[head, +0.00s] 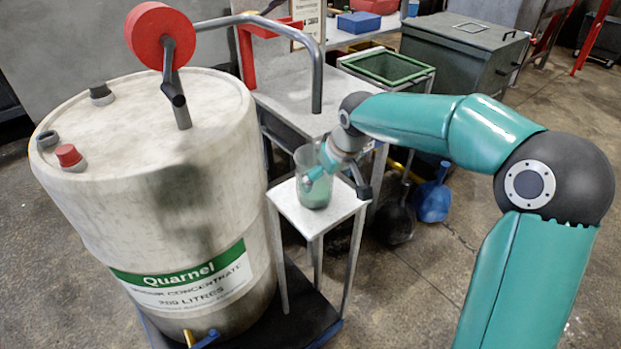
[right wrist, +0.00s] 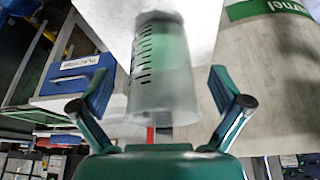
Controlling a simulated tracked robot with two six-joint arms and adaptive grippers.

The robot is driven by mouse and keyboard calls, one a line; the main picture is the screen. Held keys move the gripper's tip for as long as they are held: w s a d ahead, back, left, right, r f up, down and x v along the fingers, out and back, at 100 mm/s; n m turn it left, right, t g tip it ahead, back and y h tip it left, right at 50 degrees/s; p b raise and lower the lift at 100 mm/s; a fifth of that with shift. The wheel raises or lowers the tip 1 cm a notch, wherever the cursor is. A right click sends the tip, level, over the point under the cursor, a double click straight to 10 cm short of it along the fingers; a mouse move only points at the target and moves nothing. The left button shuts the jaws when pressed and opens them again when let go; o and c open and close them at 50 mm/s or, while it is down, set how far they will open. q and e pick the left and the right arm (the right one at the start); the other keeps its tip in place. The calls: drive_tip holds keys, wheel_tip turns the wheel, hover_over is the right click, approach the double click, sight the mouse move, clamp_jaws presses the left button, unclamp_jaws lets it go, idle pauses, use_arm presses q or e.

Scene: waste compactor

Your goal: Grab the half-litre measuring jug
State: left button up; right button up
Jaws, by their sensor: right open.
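The half-litre measuring jug (head: 312,190) is a clear, cylindrical vessel standing upright on a small white stand beside the drum. In the right wrist view the jug (right wrist: 157,70) shows dark graduation marks and a greenish tint. My right gripper (head: 332,174) is at the jug's right side in the head view. In the right wrist view my right gripper (right wrist: 160,84) is open, with one finger on each side of the jug and visible gaps to both. My left gripper is not in view.
A large white drum (head: 150,150) with a Quarnel label stands close left of the stand (head: 340,204). A bent grey pipe (head: 316,70) hangs above and behind the jug. A grey workbench (head: 290,85) and a lidded bin (head: 460,50) stand behind.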

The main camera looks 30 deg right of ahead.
drive_tip(key=w, duration=0.1)
drive_tip(key=w+p, duration=0.1)
drive_tip(key=w, duration=0.1)
drive_tip(key=w+f, duration=0.1)
drive_tip(key=w, duration=0.1)
drive_tip(key=shift+w+d, duration=0.2)
drive_tip(key=shift+f, duration=0.15)
drive_tip(key=c, duration=1)
drive_tip(key=shift+c, duration=0.2)
